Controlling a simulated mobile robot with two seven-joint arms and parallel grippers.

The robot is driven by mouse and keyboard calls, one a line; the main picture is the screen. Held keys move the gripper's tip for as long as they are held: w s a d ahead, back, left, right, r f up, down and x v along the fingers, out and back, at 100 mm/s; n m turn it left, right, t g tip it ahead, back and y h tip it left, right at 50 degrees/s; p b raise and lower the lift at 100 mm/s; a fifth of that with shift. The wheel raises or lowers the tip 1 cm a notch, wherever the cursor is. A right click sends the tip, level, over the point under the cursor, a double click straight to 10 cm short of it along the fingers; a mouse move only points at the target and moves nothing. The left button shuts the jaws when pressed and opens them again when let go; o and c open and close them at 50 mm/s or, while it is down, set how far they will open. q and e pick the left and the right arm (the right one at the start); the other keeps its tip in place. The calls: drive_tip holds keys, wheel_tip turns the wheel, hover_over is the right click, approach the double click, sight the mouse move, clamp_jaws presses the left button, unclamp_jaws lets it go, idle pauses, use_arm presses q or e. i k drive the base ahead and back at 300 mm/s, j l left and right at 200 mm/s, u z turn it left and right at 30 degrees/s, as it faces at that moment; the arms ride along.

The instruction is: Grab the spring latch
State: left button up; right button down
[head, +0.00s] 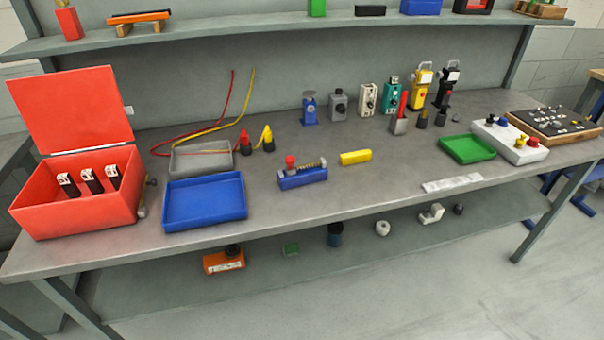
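What looks like the spring latch (302,178) sits on the grey workbench, near the middle of its front half. It has a blue block base, a red knob standing at its left end and a coiled spring with a rod along the top. It stands apart from its neighbours, and nothing covers it. Neither of my grippers is in the head view.
A blue tray (206,223) lies left of the latch, a yellow block (355,157) right of it. An open red box (75,212) stands at the far left. Several small devices line the back. The bench (370,200) is clear before the yellow block.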

sight(307, 174)
drive_tip(key=i+j, duration=0.25)
drive_tip(key=j, duration=0.3)
drive_tip(key=i+j+z, duration=0.1)
drive_tip(key=j+z, duration=0.15)
drive_tip(key=z, duration=1.5)
drive_tip(key=i+j, duration=0.05)
drive_tip(key=j, duration=0.05)
